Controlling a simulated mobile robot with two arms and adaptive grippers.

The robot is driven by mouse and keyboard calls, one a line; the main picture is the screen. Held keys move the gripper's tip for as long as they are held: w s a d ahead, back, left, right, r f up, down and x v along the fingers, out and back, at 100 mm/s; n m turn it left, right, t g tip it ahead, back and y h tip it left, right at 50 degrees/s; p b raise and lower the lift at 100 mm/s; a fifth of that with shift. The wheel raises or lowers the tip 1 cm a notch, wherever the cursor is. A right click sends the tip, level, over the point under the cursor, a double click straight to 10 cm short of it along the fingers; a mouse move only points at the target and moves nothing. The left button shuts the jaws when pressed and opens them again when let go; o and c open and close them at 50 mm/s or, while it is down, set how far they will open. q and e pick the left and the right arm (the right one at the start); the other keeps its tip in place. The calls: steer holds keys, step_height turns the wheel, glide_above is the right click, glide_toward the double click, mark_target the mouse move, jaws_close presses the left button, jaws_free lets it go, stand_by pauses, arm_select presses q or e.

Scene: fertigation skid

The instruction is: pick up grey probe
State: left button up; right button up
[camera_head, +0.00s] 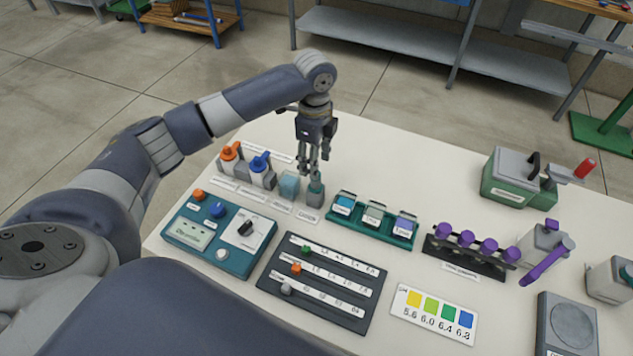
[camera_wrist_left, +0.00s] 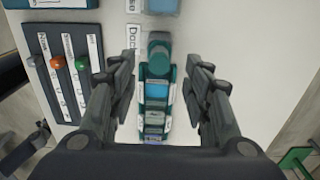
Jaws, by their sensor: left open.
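My left gripper (camera_head: 313,168) points down over the white table, its fingers apart, right above a small grey block with a teal top (camera_head: 315,187). In the left wrist view the round teal top (camera_wrist_left: 158,48) lies between the two open fingers (camera_wrist_left: 163,60), with gaps on both sides. No piece is plainly a grey probe. The grey block with the teal top is the closest match, but I cannot tell whether it is a probe or its holder. My right gripper is not in view.
A light blue cube (camera_head: 289,183) and orange and blue-topped valves (camera_head: 259,162) stand close left. A teal tray of labelled bottles (camera_head: 374,214) is to the right. A slider panel (camera_head: 322,280) and blue meter box (camera_head: 205,252) lie in front. The table behind is clear.

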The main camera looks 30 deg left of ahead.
mark_target(316, 188)
arm_select(q)
steer(key=shift+f, duration=0.75)
step_height(316, 188, down, 4)
steer(key=shift+d+f+p, duration=0.15)
steer(key=shift+f+p, duration=0.05)
steer(key=shift+p, duration=0.75)
steer(key=shift+f, duration=0.45)
jaws_close()
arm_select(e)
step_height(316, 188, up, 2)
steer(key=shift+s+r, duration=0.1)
